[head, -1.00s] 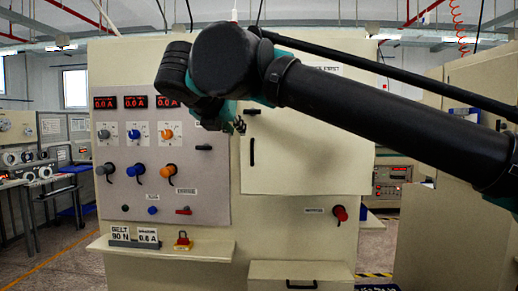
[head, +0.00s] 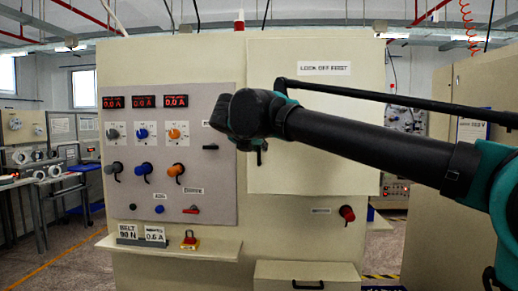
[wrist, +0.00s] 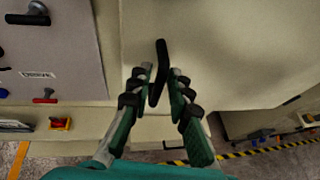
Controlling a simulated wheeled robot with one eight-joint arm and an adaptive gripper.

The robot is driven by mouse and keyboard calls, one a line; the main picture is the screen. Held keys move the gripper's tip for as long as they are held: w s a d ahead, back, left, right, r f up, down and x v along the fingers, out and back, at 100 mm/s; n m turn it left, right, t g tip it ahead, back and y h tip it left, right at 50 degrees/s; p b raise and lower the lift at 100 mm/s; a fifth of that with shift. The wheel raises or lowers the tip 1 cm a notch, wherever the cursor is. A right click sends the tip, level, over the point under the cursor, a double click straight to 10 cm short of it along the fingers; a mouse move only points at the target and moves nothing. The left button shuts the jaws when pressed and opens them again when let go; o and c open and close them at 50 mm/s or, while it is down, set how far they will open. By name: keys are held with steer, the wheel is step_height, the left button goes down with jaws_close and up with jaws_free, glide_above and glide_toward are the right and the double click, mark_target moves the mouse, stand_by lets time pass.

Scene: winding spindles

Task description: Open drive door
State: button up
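The drive door (head: 320,110) is the large cream panel labelled "LOCK OFF FIRST" on the right half of the cabinet; it looks shut. Its black upright handle (wrist: 157,80) shows in the wrist view near the door's left edge. My gripper (wrist: 161,72) is open, with one finger on each side of the handle and gaps visible; whether the fingertips reach past the bar is unclear. In the head view my wrist covers most of the handle area and the gripper fingers are hidden.
Left of the door is a grey control panel (head: 215,95) with knobs and red displays. A red-and-yellow padlock (head: 190,240) sits on the ledge below it. A red rotary knob (head: 347,213) is under the door. A cream cabinet (head: 430,235) stands at the right.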

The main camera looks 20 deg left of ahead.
steer(key=shift+w+f, duration=0.15)
steer(key=shift+w, duration=0.25)
jaws_close()
